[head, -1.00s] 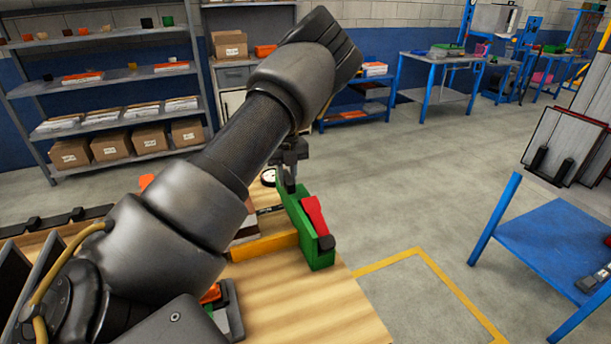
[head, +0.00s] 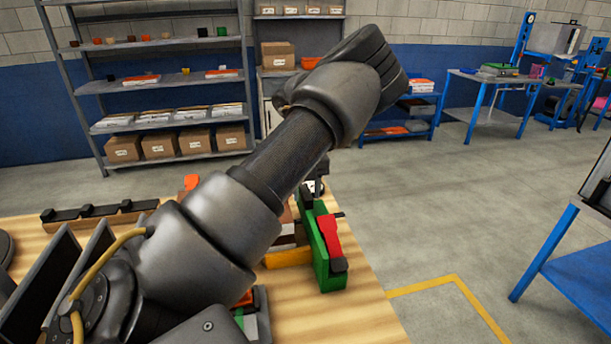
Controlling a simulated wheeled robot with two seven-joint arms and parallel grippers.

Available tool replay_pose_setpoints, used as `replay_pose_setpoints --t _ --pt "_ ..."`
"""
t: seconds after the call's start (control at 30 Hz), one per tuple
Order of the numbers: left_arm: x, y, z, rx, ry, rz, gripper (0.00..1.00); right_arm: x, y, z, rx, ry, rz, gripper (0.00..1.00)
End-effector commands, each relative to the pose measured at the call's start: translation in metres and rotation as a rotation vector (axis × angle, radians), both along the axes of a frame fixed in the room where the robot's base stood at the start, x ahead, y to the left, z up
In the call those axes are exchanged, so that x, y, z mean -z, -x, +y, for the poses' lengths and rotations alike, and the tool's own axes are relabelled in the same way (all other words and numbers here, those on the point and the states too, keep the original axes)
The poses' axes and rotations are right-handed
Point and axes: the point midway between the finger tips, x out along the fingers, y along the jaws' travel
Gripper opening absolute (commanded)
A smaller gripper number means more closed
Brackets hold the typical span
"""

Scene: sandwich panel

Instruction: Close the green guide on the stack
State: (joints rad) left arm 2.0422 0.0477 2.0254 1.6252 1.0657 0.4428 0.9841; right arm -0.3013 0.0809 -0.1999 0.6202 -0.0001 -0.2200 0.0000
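The green guide (head: 322,262) stands on the right part of the wooden table, with a red lever-like piece (head: 329,232) and a dark knob on it. The stack (head: 287,240), with brown and pale layers, is just left of the guide and partly hidden by my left arm. A yellow-orange bar (head: 287,258) lies along the front of the stack. My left gripper (head: 308,198) shows only as a small dark part at the far end of the guide, behind my forearm. Its fingers are mostly hidden, so I cannot tell their opening or contact. My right gripper is out of view.
My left arm crosses above the table and covers much of it. Dark upright panels (head: 45,280) stand at the table's left, and a rack with black blocks (head: 97,212) lies behind them. The front right of the tabletop (head: 350,320) is clear. A blue table (head: 580,275) stands apart at the right.

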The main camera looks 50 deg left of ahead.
Motion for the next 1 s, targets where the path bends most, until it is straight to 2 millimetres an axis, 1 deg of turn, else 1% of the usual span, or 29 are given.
replay_pose_setpoints --t 0.23,0.37,0.47,0.7,0.8,0.9,1.0 --pt "0.0 0.001 0.0 -0.001 0.001 0.002 0.44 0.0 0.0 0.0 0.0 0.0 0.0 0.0" --pt "-0.007 0.0 0.0 0.0 0.001 0.0 0.44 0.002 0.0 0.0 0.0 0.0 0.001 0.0" --pt "-0.021 0.0 0.0 0.001 0.001 -0.002 0.44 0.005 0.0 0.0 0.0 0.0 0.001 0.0" --pt "-0.07 0.0 0.0 0.001 0.0 -0.003 0.44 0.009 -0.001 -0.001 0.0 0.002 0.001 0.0" --pt "-0.086 0.0 0.0 0.001 0.001 -0.002 0.44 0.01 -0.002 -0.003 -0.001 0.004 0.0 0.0" --pt "-0.098 0.0 0.0 0.0 0.001 -0.002 0.44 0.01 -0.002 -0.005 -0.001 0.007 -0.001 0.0" --pt "-0.105 0.0 0.0 0.0 0.002 0.001 0.44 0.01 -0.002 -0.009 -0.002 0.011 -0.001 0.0"
